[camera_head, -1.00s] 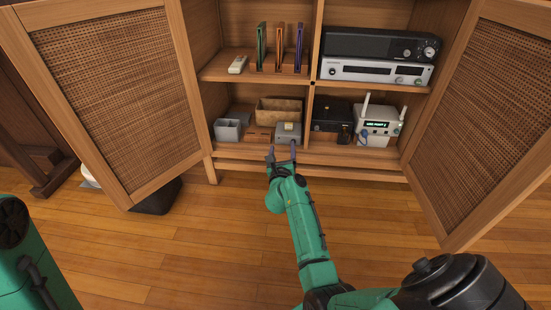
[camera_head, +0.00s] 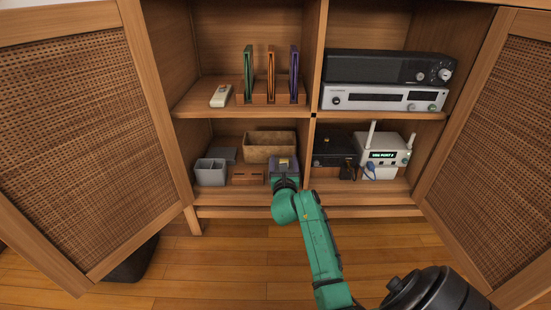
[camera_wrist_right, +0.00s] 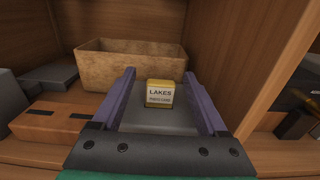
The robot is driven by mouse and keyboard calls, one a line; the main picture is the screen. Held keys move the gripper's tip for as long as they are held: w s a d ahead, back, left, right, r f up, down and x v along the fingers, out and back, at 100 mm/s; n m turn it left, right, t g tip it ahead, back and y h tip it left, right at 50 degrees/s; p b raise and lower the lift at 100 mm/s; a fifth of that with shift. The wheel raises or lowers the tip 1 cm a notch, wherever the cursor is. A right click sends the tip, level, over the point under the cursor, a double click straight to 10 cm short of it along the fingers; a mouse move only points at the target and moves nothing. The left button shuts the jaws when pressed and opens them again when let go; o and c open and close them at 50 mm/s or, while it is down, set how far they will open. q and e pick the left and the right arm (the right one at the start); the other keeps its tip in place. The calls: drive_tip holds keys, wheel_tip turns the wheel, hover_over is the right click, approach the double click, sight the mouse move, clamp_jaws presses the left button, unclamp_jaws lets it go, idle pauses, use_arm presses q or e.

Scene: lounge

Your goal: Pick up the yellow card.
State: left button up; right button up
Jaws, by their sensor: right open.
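The yellow card (camera_wrist_right: 160,93) stands in a grey holder block (camera_wrist_right: 150,120) and faces the right wrist view. Its white label reads "LAKES" with a smaller line below. In the head view the card (camera_head: 283,163) shows small on the lower left shelf. My right gripper (camera_wrist_right: 160,85) is open, with one purple finger on each side of the card and holder. I cannot tell whether the fingers touch the holder. In the head view the right gripper (camera_head: 284,172) reaches into the lower left compartment. My left gripper is not in view.
A tan basket (camera_head: 268,147) stands behind the card. A wooden slotted block (camera_head: 247,175) and a grey divided organizer (camera_head: 210,172) are to the left. A wooden divider (camera_wrist_right: 226,60) rises close on the right. A white router (camera_head: 381,156) sits beyond it.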

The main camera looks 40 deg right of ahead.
drive_tip(key=shift+w+d, duration=0.1)
drive_tip(key=shift+d, duration=0.05)
drive_tip(key=shift+r, duration=0.1)
drive_tip(key=shift+c, duration=0.9)
clamp_jaws()
